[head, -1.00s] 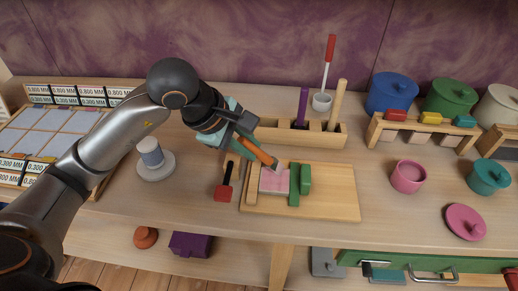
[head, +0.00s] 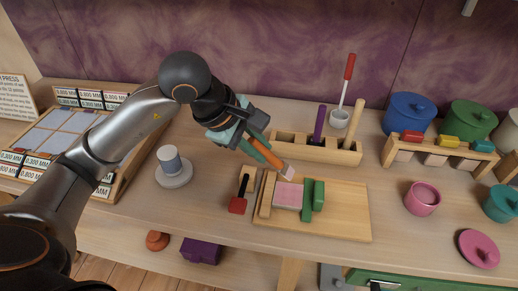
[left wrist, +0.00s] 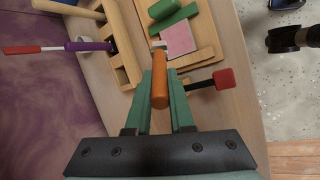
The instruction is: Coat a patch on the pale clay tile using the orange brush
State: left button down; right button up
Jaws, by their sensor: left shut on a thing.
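My left gripper (head: 238,128) is shut on the orange brush (head: 262,152), which slants down to the right. In the left wrist view the brush handle (left wrist: 160,88) sits between the green fingers (left wrist: 160,74), and the pink tile (left wrist: 180,40) lies just beyond. My right gripper is not in view.
A wooden tool holder (head: 340,154) stands behind the board. A red-ended tool (head: 240,196) is left of it, and a small white-and-blue cylinder on a disc (head: 173,180) farther left. A pink cup (head: 422,199) stands right; the tabletop between board and cup is clear.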

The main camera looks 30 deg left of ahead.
pick_arm(q)
jog(key=shift+r+p, duration=0.55)
jog(key=shift+r, duration=0.6)
jog(key=shift+r+p, duration=0.85)
jog(key=shift+r, duration=0.65)
jog(key=shift+f, duration=0.1)
